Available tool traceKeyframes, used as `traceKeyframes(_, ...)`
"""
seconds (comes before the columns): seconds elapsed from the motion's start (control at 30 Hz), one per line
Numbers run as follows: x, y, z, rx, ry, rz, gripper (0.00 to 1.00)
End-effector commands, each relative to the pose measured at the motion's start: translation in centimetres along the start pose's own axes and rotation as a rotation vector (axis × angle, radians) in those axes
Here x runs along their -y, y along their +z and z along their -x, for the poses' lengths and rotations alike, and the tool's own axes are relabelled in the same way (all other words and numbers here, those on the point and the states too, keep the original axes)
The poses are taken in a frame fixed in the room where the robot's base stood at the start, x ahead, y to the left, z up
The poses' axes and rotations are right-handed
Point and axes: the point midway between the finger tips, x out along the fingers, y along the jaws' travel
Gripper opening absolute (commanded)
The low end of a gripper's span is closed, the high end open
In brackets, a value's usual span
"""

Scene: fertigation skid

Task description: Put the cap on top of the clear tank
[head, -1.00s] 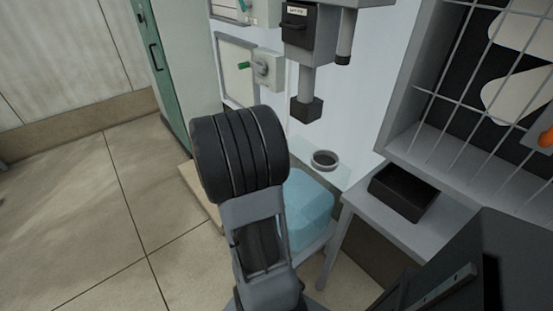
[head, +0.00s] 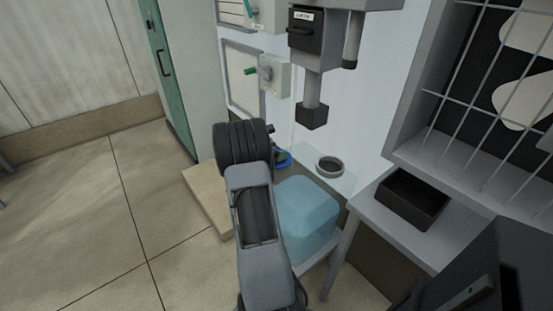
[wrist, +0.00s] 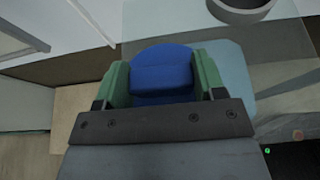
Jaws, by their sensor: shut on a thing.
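My gripper (wrist: 163,92) has green fingers, shut on the sides of a blue cap (wrist: 162,68) in the wrist view. In the head view a small part of the cap (head: 285,160) shows beyond my dark wrist, which hides the rest. The clear tank (head: 306,212) has see-through walls with pale blue liquid inside. A dark grey ring-shaped neck (head: 329,167) stands on its top and is uncovered. The neck also shows at the top right of the wrist view (wrist: 240,12). The cap is left of the neck and apart from it.
A grey dispenser with a dark square nozzle (head: 312,115) hangs from the wall above the neck. A black open tray (head: 411,197) sits on a grey table at the right. A beige block (head: 208,190) stands on the floor left of my arm.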

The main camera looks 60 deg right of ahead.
Motion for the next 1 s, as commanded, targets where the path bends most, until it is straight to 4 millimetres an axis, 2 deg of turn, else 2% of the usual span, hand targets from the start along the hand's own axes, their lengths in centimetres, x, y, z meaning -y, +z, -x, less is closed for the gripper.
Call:
traceKeyframes(0.3,-0.3,-3.1,-1.5,-0.001,0.000,0.001,0.39)
traceKeyframes(0.7,-0.3,-3.5,-1.7,0.000,0.000,0.000,0.39)
traceKeyframes(0.73,-0.3,-3.5,-1.7,0.000,0.000,0.000,0.64)
traceKeyframes(1.0,-0.3,-3.4,-1.6,0.000,0.000,0.000,0.89)
